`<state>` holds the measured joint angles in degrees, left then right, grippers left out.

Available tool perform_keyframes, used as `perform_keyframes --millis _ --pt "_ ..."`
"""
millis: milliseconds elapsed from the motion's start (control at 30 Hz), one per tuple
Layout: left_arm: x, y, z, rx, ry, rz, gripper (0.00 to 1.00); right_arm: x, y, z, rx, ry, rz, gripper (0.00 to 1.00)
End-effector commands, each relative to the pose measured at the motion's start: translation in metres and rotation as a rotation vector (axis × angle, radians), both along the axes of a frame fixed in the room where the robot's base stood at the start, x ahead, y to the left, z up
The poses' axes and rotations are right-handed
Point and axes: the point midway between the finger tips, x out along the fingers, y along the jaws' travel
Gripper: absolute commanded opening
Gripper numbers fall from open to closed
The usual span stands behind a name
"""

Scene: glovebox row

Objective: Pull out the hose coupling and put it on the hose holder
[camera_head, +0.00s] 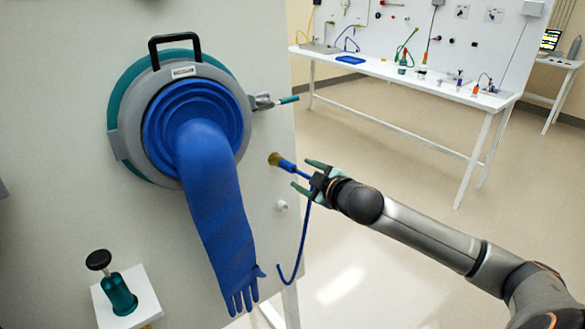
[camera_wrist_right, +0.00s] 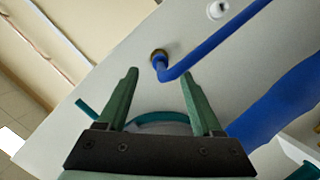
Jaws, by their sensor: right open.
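The blue hose coupling (camera_head: 287,165) sits in a brass port (camera_head: 273,159) on the pale panel, right of the glove port. Its thin blue hose (camera_head: 304,235) hangs down in a curve. My right gripper (camera_head: 304,175) is open in front of the coupling, one finger above its line and one below. In the wrist view the coupling (camera_wrist_right: 160,64) shows just beyond and between the open fingertips (camera_wrist_right: 158,74); I cannot tell whether they touch it. A small white peg (camera_head: 281,205), possibly the hose holder, stands below the port and also shows in the wrist view (camera_wrist_right: 217,9).
A blue glove (camera_head: 215,190) hangs from the round glove port (camera_head: 122,145) left of the coupling. A latch (camera_head: 262,101) juts from the port's right side. A white block (camera_head: 140,280) with a teal, black-knobbed part stands lower left. A bench (camera_head: 400,82) is far behind; the floor between is clear.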

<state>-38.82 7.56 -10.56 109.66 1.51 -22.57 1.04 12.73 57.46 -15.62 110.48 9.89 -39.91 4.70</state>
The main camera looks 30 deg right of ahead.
Motion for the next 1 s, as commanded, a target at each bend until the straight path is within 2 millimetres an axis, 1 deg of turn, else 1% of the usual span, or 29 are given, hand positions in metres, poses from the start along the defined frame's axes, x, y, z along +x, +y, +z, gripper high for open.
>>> perform_keyframes --millis 33,200,400,600,900,1000 --pt "0.000 0.000 0.002 0.000 0.000 0.000 0.50 0.009 -0.001 -0.001 0.005 -0.002 -0.003 0.67" --pt "0.000 0.000 0.005 0.000 0.000 0.000 0.50 0.034 -0.003 -0.008 0.003 -0.002 -0.002 0.67" --pt "0.000 0.000 0.007 0.000 0.000 0.000 0.50 0.056 -0.005 -0.016 0.002 0.000 -0.002 0.67" --pt "0.000 0.000 0.008 0.000 0.000 0.000 0.50 0.066 -0.006 -0.019 0.000 0.000 0.000 0.67" --pt "0.000 0.000 0.007 0.000 0.000 0.000 0.50 0.067 -0.005 -0.019 0.000 0.001 0.001 0.67" --pt "0.000 0.000 0.007 -0.001 0.000 0.001 0.50 0.067 -0.005 -0.019 0.000 0.001 0.001 0.56"
